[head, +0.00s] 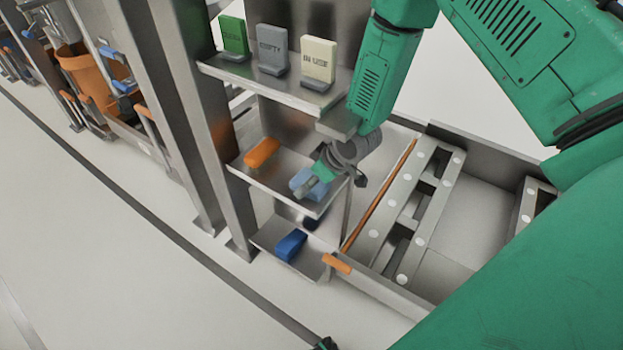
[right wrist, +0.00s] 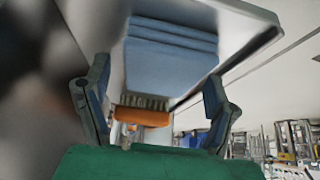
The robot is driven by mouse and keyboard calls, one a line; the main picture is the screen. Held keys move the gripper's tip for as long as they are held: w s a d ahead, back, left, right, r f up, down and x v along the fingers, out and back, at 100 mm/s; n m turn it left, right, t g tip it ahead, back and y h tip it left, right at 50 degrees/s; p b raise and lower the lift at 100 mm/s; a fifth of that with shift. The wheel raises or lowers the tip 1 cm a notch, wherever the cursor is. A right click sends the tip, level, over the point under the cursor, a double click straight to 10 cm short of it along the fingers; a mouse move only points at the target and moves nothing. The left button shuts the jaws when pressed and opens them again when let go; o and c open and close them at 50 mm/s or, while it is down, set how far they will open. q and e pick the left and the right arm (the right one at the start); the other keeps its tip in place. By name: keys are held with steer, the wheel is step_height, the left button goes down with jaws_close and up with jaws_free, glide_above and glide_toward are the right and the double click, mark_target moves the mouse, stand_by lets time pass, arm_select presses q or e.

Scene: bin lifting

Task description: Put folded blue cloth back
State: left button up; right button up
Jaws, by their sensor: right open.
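The folded blue cloth (head: 303,180) is a light blue layered stack on the middle shelf. In the right wrist view the cloth (right wrist: 170,62) lies ahead of and between the two spread fingers. My right gripper (head: 319,187) is at the cloth, partly covering it in the head view. In the right wrist view the right gripper (right wrist: 157,72) is open, with a finger on each side; no firm contact can be made out. My left gripper does not show clearly; only a small dark green tip is at the head view's bottom edge.
An orange brush (head: 262,152) lies left of the cloth on the middle shelf (head: 250,172). Green (head: 233,37), grey (head: 272,48) and cream (head: 318,62) signs stand on the top shelf. A dark blue item (head: 291,245) lies on the lower shelf. A metal post (head: 210,110) stands left.

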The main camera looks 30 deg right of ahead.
steer(key=p+v, duration=0.4)
steer(key=v, duration=0.7)
steer(key=s+a+f+m+g+h, duration=0.1)
steer(key=s+a+f, duration=0.1)
steer(key=s, duration=0.6)
steer(key=s+a+f+m+g, duration=0.1)
steer(key=s+f, duration=0.3)
steer(key=s, duration=0.4)
steer(key=s+a+f+m+g+h, duration=0.1)
steer(key=s+a+f+m+g, duration=0.1)
steer(key=s, duration=0.7)
steer(key=shift+a+f+g+h, duration=0.3)
steer(key=shift+a+f+g, duration=0.2)
steer(key=shift+f, duration=0.3)
steer(key=shift+d, duration=0.1)
step_height(320, 180, up, 6)
steer(key=p, duration=0.6)
steer(key=shift+w+p, duration=0.15)
steer(key=shift+p, duration=0.15)
steer(key=shift+r, duration=0.1)
